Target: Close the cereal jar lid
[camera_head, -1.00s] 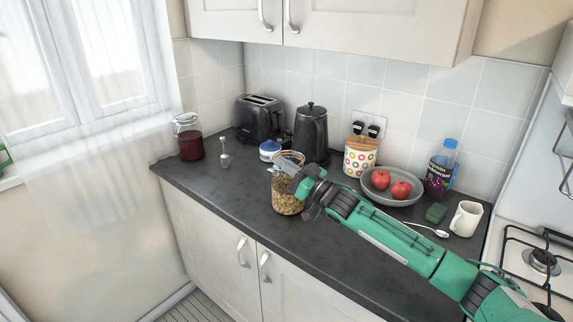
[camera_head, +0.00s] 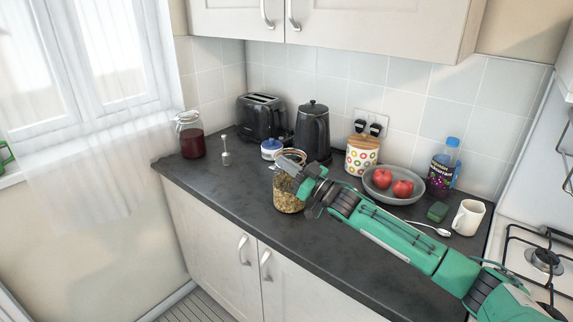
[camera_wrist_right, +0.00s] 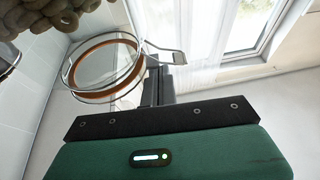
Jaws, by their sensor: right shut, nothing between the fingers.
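The cereal jar (camera_head: 288,200) is a clear glass jar filled with brown cereal, upright on the dark counter. Its round glass lid (camera_head: 294,154) with an orange seal stands open above the jar mouth; in the wrist view the lid (camera_wrist_right: 107,62) shows with its wire clasp, and cereal (camera_wrist_right: 50,12) fills the top left corner. My right gripper (camera_head: 287,164) is shut and empty, its fingers in front of the lid and over the jar's rim. The fingers (camera_wrist_right: 162,85) appear beside the lid's clasp in the wrist view; contact is unclear. My left gripper is out of view.
Behind the jar stand a small blue-and-white pot (camera_head: 270,149), a black kettle (camera_head: 311,132) and a toaster (camera_head: 262,118). A patterned canister (camera_head: 361,158) and a bowl of red fruit (camera_head: 382,195) stand to the right. The counter front (camera_head: 225,200) left of the jar is clear.

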